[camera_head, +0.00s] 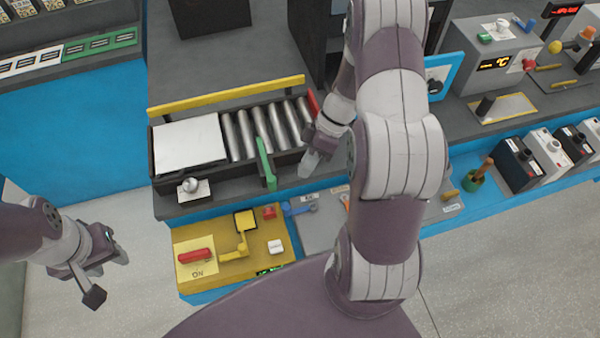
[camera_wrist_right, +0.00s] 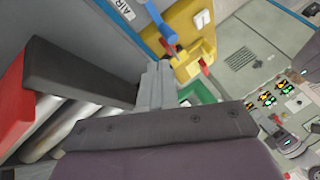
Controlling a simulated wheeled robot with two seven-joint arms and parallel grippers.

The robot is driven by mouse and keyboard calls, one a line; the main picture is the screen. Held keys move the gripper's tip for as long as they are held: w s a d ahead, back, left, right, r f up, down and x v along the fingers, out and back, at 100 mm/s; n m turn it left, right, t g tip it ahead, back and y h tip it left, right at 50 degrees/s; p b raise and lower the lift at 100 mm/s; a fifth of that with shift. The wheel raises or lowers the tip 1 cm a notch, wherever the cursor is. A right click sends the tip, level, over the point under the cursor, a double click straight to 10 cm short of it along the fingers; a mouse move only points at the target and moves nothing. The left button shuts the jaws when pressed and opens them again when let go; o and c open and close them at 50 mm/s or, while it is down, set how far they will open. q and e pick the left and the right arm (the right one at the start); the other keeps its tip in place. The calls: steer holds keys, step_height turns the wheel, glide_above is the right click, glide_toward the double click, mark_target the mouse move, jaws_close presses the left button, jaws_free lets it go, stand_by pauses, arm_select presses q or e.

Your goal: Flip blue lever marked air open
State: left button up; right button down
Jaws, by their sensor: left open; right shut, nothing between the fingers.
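The blue lever (camera_head: 299,209) lies on the grey panel just right of the yellow box, beside a white label reading AIR (camera_head: 309,197). In the right wrist view the blue lever (camera_wrist_right: 159,20) shows at the top, with the AIR label (camera_wrist_right: 124,9) to its left. My right gripper (camera_head: 309,166) is shut and empty, above the front edge of the roller conveyor, beyond the lever. Its fingers (camera_wrist_right: 155,85) point toward the lever in the wrist view; contact cannot be told. My left gripper (camera_head: 108,275) is open and empty at the lower left, over the floor.
The yellow box (camera_head: 215,236) with a red handle and yellow lever adjoins the panel. A green lever (camera_head: 265,162) and red part (camera_head: 313,102) stand by the rollers (camera_head: 247,135). My right arm hides part of the panel. Batteries (camera_head: 520,165) stand at right.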

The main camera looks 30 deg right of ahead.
arm_select(q)
steer(key=shift+r+p, duration=0.35)
steer(key=shift+r, duration=0.05)
arm_select(e)
glide_above(300, 207)
steer(key=w, duration=0.2)
steer(key=f, duration=0.7)
steer(key=shift+w+a, duration=0.1)
steer(key=shift+a, duration=0.3)
arm_select(q)
steer(key=shift+a+f, duration=0.1)
